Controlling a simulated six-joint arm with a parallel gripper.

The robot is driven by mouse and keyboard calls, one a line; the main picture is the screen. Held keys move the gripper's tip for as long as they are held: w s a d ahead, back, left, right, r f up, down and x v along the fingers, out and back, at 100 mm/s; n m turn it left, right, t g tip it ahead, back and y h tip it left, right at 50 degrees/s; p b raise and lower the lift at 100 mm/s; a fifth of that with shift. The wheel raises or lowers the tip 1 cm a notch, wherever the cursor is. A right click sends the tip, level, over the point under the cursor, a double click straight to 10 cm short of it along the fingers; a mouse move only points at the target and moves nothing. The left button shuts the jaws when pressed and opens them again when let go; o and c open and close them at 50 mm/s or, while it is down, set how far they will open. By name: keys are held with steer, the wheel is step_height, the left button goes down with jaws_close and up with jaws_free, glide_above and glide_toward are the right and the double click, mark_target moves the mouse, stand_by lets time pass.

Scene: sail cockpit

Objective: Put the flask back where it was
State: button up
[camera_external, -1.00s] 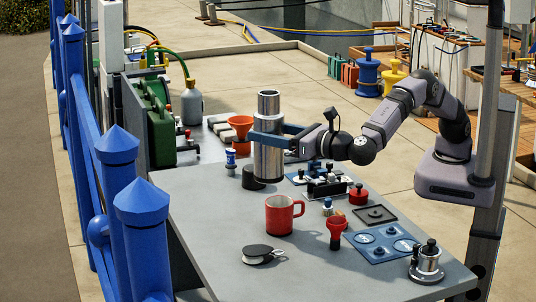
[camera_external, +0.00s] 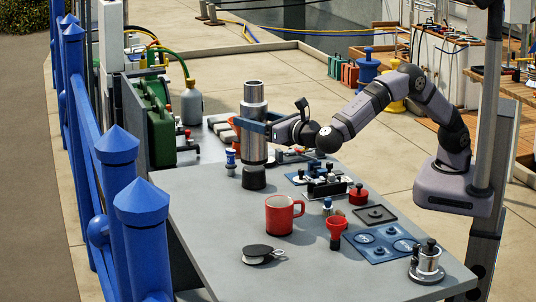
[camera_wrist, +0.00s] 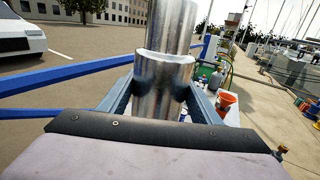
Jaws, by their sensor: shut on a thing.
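A tall silver flask (camera_external: 254,140) stands upright in my gripper (camera_external: 256,125), whose blue jaws are shut around its upper body. The wrist view also shows the flask (camera_wrist: 160,68) between the two jaws (camera_wrist: 160,100). A short black round holder (camera_external: 254,180) is on the grey table (camera_external: 215,245), near its far left part. The flask's lower end overlaps the top of this holder in the external view. I cannot tell whether the flask is inside it, resting on it, or just above or behind it.
A blue-and-white item (camera_external: 231,160) stands close left of the holder. A red mug (camera_external: 280,214), black-topped fittings (camera_external: 325,186), a red funnel (camera_external: 336,230) and a blue panel (camera_external: 380,242) are nearer. An orange funnel (camera_wrist: 227,99) is behind. The table's front left is mostly clear.

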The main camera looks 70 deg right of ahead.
steer(key=shift+f+p, duration=0.9)
steer(key=shift+f, duration=5.45)
steer(key=shift+f, duration=0.2)
steer(key=o, duration=1.4)
steer(key=shift+r, duration=0.1)
steer(key=b+v, duration=0.2)
steer(key=v, duration=1)
steer(key=shift+b, duration=0.35)
steer(key=shift+r, duration=0.1)
